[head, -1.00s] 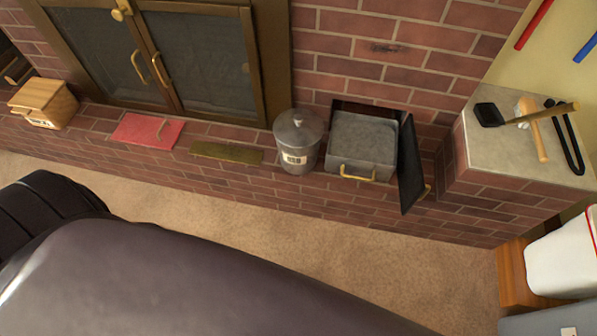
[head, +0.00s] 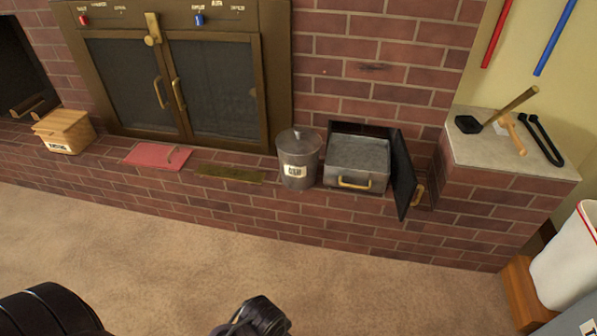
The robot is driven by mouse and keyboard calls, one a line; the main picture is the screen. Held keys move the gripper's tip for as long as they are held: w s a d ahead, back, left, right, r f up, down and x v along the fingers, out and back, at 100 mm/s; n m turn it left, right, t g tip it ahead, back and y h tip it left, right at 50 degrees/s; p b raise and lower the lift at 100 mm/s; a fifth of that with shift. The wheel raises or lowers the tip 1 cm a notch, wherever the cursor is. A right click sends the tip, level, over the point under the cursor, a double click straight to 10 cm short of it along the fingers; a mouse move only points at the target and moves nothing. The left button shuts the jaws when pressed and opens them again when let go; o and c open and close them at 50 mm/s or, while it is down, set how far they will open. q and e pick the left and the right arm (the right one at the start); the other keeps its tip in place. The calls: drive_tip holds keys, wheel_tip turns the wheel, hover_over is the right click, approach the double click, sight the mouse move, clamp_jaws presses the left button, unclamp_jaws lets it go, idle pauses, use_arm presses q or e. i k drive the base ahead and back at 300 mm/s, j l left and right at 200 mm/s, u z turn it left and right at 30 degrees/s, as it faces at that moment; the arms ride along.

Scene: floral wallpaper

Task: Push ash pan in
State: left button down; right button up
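The ash pan (head: 357,178) is a grey metal drawer with a brass handle on its front. It sticks out of a dark opening (head: 345,128) in the brick wall, and grey ash shows inside it. Dark parts of my own arms show at the bottom left and bottom middle, far from the pan. No gripper fingertips can be made out.
A lidded ash can (head: 299,165) stands close left of the pan on the brick ledge. Further left are a brass plate (head: 230,174), a red mat (head: 150,156) and a wooden box (head: 64,131). A brick block (head: 495,157) with tools stands right. Carpet in front is clear.

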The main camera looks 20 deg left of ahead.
sight(356, 162)
drive_tip(key=i+j+z, duration=0.1)
drive_tip(key=i, duration=0.8)
